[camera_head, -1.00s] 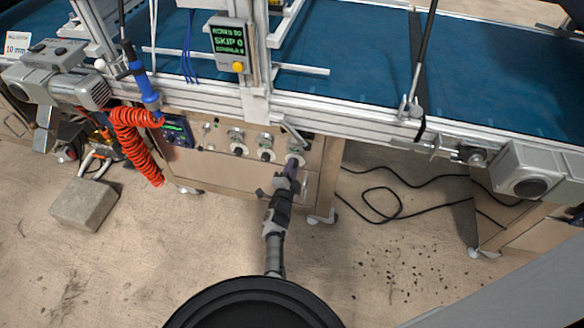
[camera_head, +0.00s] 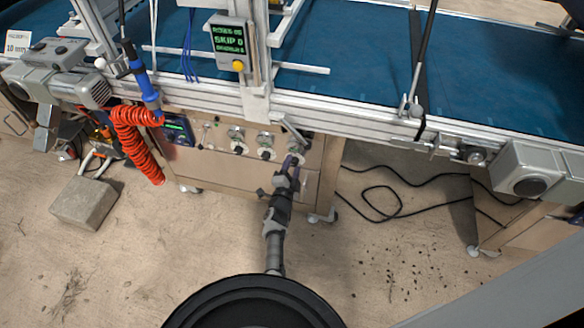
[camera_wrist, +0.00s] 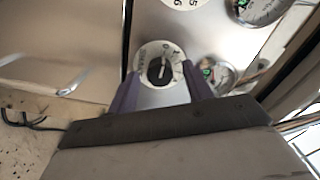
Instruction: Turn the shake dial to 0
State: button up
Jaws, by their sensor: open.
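A round white dial (camera_wrist: 143,56) with a black knob (camera_wrist: 160,70) sits on the machine's front panel in the wrist view. Marks and small lettering ring its face; I cannot read them surely. A pale line on the knob points roughly up in the picture. My gripper (camera_wrist: 161,76) is open, with one purple finger on each side of the dial's lower part. I cannot tell whether they touch the knob. In the head view my gripper (camera_head: 291,162) is at the rightmost dial of the panel row, and largely hides it.
Two more dials (camera_head: 238,149) (camera_head: 266,154) are in the row to the left, with gauges above. A gauge (camera_wrist: 213,74) is close to the right finger in the wrist view. A red coiled hose (camera_head: 134,145) hangs further left. The floor in front is open.

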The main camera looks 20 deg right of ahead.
jog(key=shift+s, duration=0.1)
jog(key=p+v, duration=0.3)
jog(key=v, duration=1)
jog(key=shift+s+a, duration=0.25)
jog(key=shift+a, duration=0.05)
